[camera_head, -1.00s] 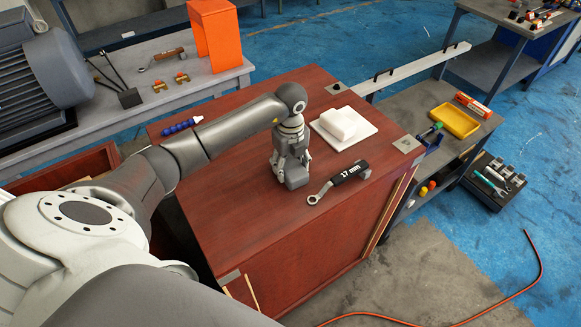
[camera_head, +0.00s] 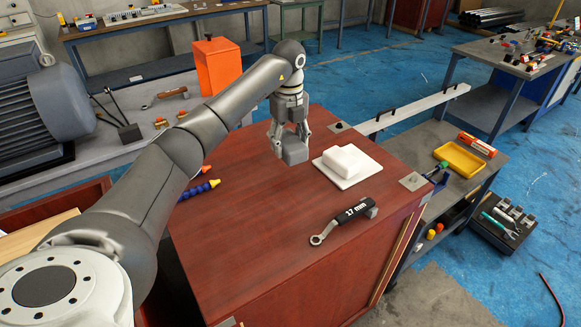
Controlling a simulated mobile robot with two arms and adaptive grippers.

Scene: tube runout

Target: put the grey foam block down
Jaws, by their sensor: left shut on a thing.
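My left gripper (camera_head: 290,130) points down over the red-brown cabinet top (camera_head: 245,235). It is shut on the grey foam block (camera_head: 294,151), which hangs at the fingertips. The block appears to be held above the top; the gap below it is hard to judge. The gripper fingers hide the block's upper part. My right gripper is not in view.
A white block (camera_head: 348,160) on a white plate lies just right of the held block. A 17 mm wrench (camera_head: 345,215) lies nearer the front. A blue segmented hose (camera_head: 198,190) lies at the left. The front left of the top is clear.

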